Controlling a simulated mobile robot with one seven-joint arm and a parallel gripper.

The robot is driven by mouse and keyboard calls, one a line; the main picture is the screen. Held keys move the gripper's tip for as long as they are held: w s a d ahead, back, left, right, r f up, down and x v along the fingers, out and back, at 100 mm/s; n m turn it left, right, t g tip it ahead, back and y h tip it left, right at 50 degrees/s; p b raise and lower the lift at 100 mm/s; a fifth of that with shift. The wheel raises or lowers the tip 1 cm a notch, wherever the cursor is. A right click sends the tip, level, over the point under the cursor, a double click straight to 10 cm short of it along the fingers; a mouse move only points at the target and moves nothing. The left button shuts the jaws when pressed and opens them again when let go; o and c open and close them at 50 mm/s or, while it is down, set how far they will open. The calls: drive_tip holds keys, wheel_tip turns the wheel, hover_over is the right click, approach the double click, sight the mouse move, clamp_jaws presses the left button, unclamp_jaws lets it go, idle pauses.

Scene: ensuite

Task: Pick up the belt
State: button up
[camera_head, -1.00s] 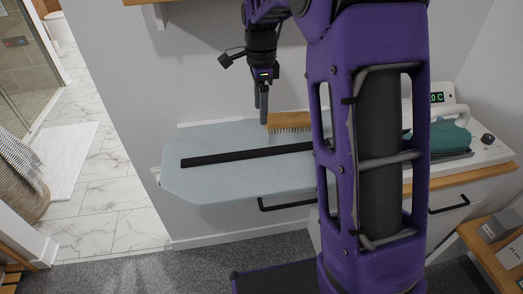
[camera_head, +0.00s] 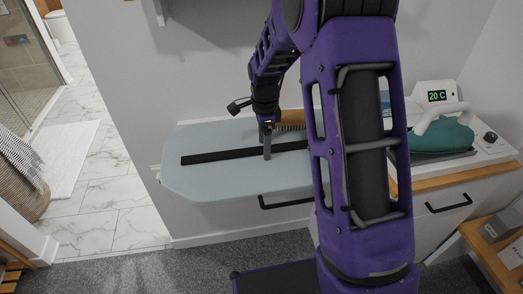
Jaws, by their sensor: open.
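A black belt (camera_head: 215,157) lies flat and straight along the pale blue ironing board (camera_head: 190,188). Its left end is in plain view; its right end is hidden behind my purple arm. My gripper (camera_head: 266,152) points down over the belt, with its fingertips at the belt in the picture. The fingers are open, seen nearly edge-on. I cannot tell whether they touch the belt or straddle it.
A wooden brush (camera_head: 292,118) lies just behind my gripper on the board. A teal iron (camera_head: 441,135) and a display reading 20 C (camera_head: 437,96) stand on the cabinet at right. A wall rises behind the board. The board's left part is clear apart from the belt.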

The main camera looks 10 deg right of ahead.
clamp_jaws()
idle(0.3)
drive_tip(key=shift+r, duration=0.15)
